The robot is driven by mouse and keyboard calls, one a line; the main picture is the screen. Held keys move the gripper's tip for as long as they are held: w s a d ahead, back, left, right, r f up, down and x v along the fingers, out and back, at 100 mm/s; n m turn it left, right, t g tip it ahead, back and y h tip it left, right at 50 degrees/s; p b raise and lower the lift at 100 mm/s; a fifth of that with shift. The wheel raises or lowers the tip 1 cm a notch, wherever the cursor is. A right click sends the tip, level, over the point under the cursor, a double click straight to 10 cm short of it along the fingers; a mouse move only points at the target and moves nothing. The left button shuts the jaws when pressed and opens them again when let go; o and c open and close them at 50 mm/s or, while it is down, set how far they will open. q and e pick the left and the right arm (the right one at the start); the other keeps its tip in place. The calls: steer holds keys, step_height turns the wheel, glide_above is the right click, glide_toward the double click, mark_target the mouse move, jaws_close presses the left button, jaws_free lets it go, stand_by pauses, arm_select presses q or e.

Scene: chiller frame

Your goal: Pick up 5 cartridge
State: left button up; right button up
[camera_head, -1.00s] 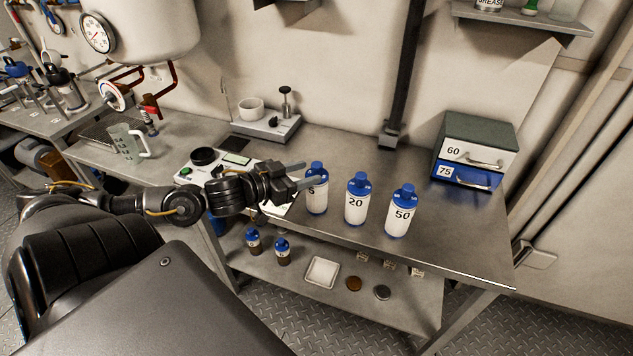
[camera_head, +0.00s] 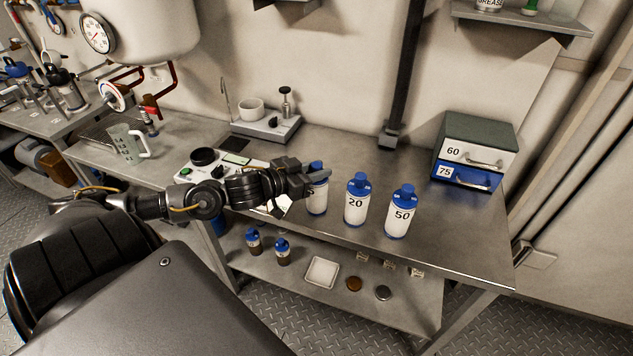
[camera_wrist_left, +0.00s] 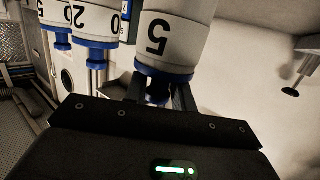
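The 5 cartridge (camera_head: 316,200), a white bottle with a blue top, stands upright on the bench, left of the 20 cartridge (camera_head: 356,205) and the 50 cartridge (camera_head: 401,218). My left gripper (camera_head: 318,174) is at its top and partly hides its label. In the left wrist view the 5 cartridge (camera_wrist_left: 170,38) appears upside down, its blue cap pointing into my left gripper (camera_wrist_left: 158,92). The fingers lie on either side of the cap and look open, with small gaps. My right gripper is not in view.
A drawer box (camera_head: 475,150) marked 60 and 75 stands at the back right. A white instrument (camera_head: 237,160) lies behind my left arm. Two small brown bottles (camera_head: 283,252) and a white tray (camera_head: 322,272) are on the lower shelf. The bench right of the 50 cartridge is clear.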

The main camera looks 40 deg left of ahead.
mark_target(316, 165)
arm_select(q)
jaws_close()
steer(key=shift+r, duration=0.6)
steer(key=shift+s+d+r, duration=0.1)
steer(key=shift+s+r, duration=0.1)
steer(key=shift+r, duration=1)
steer(key=s+d+r+p, duration=0.6)
steer(key=s+r+p, duration=0.3)
steer(key=s+p, duration=0.3)
steer(key=p, duration=0.3)
steer(key=shift+r, duration=0.2)
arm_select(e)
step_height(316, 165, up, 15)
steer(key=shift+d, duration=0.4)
arm_select(q)
steer(key=shift+s, duration=0.1)
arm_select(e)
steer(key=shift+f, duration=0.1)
